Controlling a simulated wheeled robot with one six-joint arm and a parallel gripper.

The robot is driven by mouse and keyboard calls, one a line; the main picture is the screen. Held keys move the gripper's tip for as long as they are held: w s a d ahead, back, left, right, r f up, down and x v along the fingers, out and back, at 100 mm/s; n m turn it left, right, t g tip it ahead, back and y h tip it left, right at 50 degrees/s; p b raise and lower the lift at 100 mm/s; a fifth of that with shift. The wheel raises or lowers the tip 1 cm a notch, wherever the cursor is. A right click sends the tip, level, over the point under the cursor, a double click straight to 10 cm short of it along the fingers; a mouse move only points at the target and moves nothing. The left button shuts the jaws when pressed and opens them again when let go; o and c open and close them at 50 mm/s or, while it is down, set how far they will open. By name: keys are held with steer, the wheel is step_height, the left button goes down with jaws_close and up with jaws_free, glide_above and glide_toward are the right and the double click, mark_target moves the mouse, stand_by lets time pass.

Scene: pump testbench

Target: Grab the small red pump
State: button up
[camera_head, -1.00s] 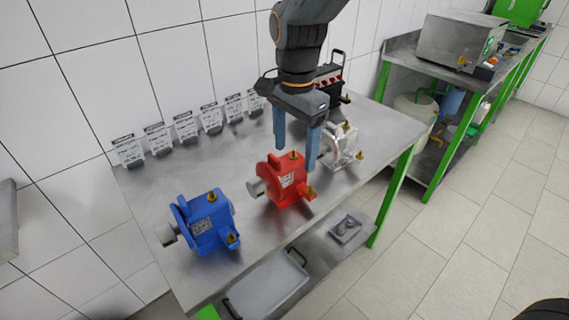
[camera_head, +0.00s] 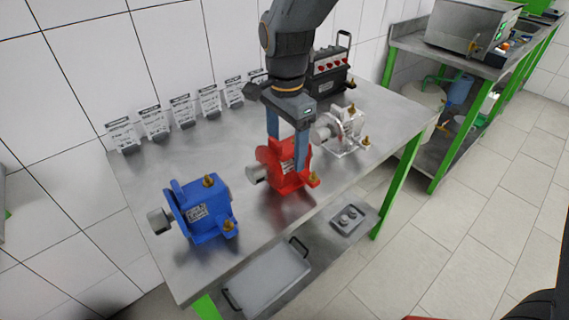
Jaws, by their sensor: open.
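The small red pump (camera_head: 283,168) stands on the metal table between a blue pump and a silver pump. It has a grey cylinder at its left end and a brass fitting at its lower right. My gripper (camera_head: 287,154) points down over the red pump, with its two blue fingers spread open. One finger shows at the pump's upper left side and the other in front of its right part. The fingers hide part of the pump, and I cannot tell whether they touch it.
The blue pump (camera_head: 202,211) stands at front left and the silver pump (camera_head: 342,130) close to the right. A black box with red sockets (camera_head: 330,70) stands behind. Several label cards (camera_head: 181,110) line the wall side. The table (camera_head: 135,178) is clear at left.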

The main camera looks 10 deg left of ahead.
mark_target(284, 163)
steer(key=f, duration=0.1)
steer(key=f+p, duration=0.1)
steer(key=f, duration=0.2)
steer(key=shift+s+a+f, duration=0.1)
steer(key=shift+a+f, duration=0.15)
steer(key=shift+f, duration=0.15)
steer(key=shift+c, duration=0.2)
jaws_close()
